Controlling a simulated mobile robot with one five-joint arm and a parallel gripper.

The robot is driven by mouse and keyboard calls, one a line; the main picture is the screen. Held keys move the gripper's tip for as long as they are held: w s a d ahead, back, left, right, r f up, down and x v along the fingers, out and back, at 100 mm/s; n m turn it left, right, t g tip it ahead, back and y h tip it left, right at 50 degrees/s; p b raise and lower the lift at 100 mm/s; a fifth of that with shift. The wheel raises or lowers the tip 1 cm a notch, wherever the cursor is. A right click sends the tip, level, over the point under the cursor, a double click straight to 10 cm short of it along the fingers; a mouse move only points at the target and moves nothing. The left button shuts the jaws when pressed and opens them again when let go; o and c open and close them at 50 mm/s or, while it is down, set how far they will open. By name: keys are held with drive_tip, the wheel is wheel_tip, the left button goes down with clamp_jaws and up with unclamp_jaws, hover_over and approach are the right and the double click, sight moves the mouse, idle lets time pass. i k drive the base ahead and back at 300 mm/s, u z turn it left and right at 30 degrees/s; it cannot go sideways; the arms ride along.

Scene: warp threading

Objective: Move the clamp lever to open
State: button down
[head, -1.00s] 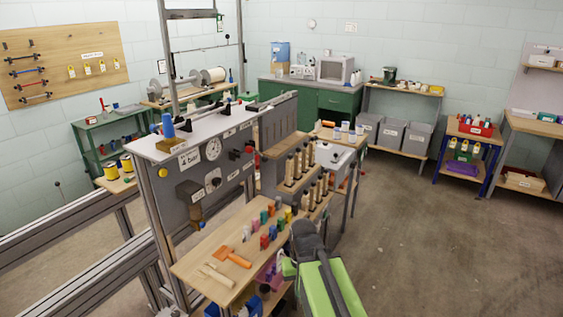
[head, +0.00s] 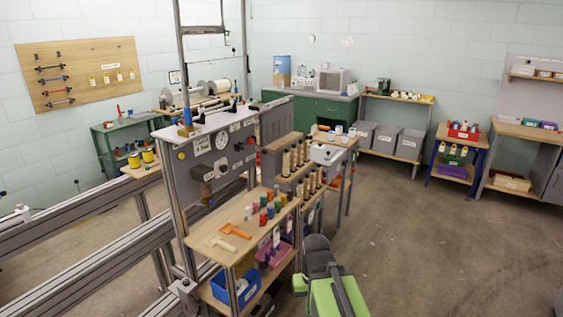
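The grey machine panel (head: 202,177) stands left of centre, with a round white gauge (head: 222,140), dark knobs and small labels. Small black parts (head: 198,117) stand on its white top. I cannot tell which part is the clamp lever, or whether it is open or shut; it is too small at this distance. My green and grey arm (head: 335,296) shows at the bottom centre, folded and apart from the machine, right of the wooden shelf. The fingers of my gripper do not show.
A wooden shelf (head: 210,243) with colored spools and an orange tool juts from the machine's front. A blue bin (head: 238,288) sits below it. Long grey rails (head: 75,226) run at left. The floor (head: 430,250) at right is clear.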

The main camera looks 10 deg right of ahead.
sight(265, 150)
drive_tip(key=u, duration=0.2)
drive_tip(key=i, duration=0.85)
drive_tip(key=z, duration=0.1)
drive_tip(key=k, duration=0.65)
drive_tip(key=u, duration=0.4)
drive_tip(key=i, duration=1.2)
drive_tip(key=u, duration=0.15)
